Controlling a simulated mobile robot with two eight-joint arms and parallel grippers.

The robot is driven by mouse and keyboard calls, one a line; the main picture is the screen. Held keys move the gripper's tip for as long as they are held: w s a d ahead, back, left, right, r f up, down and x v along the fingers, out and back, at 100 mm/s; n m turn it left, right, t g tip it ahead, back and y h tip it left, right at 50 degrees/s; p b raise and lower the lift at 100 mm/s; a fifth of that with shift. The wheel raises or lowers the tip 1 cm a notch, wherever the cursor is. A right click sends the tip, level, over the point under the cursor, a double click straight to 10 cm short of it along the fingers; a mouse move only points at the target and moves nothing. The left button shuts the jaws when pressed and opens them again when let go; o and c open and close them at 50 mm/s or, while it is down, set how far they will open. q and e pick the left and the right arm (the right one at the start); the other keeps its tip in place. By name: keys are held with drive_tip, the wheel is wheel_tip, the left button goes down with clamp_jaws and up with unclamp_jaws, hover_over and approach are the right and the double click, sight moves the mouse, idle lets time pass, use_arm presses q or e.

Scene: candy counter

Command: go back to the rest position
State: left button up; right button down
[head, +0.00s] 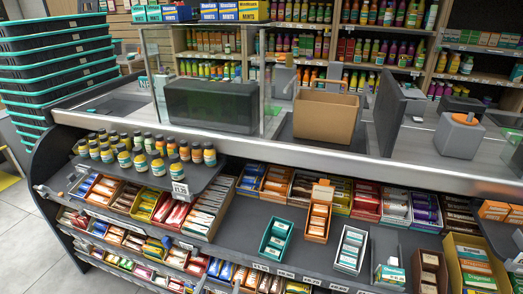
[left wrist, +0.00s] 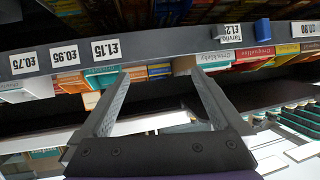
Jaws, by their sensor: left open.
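My left gripper (left wrist: 159,73) shows in the left wrist view with its two grey fingers spread wide apart. Nothing is held between them. The fingertips point at a dark shelf edge (left wrist: 150,45) with price tags and small boxes along it. I cannot tell whether the fingertips touch anything. In the head view I cannot make out the left gripper clearly against the candy shelves. My right gripper does not show in either view.
A sloped candy rack (head: 330,252) holds several boxes of bars. Small bottles stand on its upper left shelf (head: 203,179). A brown paper bag (head: 325,116) stands on the counter (head: 250,143). Stacked green-rimmed baskets (head: 55,65) stand at the left. Floor shows at far left.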

use_arm(q)
drive_tip(key=s+a+f+n+g+y, duration=0.1)
drive_tip(key=s+a+f+g, duration=0.3)
drive_tip(key=s, duration=0.7)
drive_tip(key=s+a+r+n+g+y, duration=0.1)
drive_tip(key=s+a+g, duration=0.2)
drive_tip(key=s+g, duration=0.55)
wheel_tip(320, 180, up, 29)
drive_tip(key=s+t+p, duration=0.1)
drive_tip(key=t+p, duration=0.2)
drive_tip(key=p, duration=2.3)
drive_tip(key=shift+s+d, duration=0.25)
drive_tip(key=shift+s, duration=0.1)
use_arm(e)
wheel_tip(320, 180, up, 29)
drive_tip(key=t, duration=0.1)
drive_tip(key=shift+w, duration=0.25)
use_arm(q)
drive_tip(key=shift+t, duration=0.25)
